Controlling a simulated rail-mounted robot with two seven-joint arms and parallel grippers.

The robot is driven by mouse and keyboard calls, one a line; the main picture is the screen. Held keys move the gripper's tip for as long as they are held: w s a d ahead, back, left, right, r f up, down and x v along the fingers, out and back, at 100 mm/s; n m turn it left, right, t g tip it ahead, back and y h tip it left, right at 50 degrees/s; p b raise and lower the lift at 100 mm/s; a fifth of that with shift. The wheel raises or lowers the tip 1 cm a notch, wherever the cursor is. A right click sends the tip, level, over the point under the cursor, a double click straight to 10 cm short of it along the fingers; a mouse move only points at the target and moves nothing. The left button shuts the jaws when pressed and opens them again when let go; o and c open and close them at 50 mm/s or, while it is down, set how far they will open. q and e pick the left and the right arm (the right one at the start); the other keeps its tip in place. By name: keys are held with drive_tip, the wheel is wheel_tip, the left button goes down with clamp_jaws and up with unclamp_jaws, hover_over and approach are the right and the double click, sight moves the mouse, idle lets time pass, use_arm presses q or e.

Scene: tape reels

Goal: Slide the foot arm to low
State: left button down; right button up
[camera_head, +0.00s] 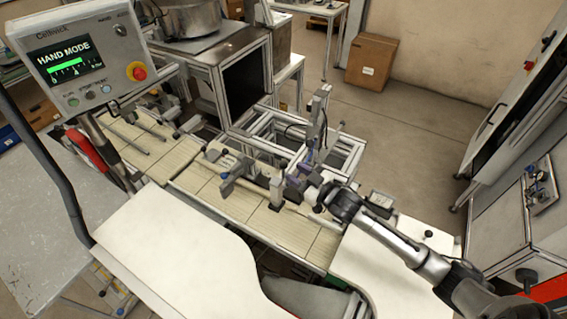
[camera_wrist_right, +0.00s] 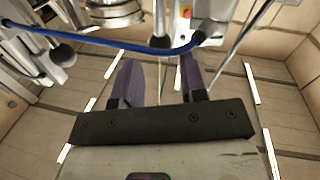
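My right gripper (camera_head: 300,183) reaches in from the lower right over the conveyor frame, beside the upright metal post (camera_head: 318,115). In the right wrist view its two purple fingers (camera_wrist_right: 161,80) stand apart, with no part clearly held between them. I cannot tell for sure which part is the foot arm. A grey bracket assembly (camera_head: 232,172) with a black knob sits across the slatted conveyor (camera_head: 205,187), left of the gripper. A short grey upright (camera_head: 276,190) stands nearer to it. My left gripper is not in view.
A control panel (camera_head: 80,62) reading "HAND MODE" with a red button stands at the upper left. A blue cable (camera_wrist_right: 120,45) crosses above the fingers in the wrist view. White tabletops (camera_head: 170,255) lie in front. A cardboard box (camera_head: 371,62) is on the floor behind.

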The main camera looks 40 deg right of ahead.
sight(283, 165)
drive_tip(key=shift+w+a+p, duration=0.15)
drive_tip(key=shift+w+a, duration=0.05)
drive_tip(key=shift+w, duration=1.2)
drive_tip(key=shift+w+a+p, duration=0.15)
drive_tip(key=shift+w, duration=1.2)
drive_tip(key=shift+c, duration=0.2)
clamp_jaws()
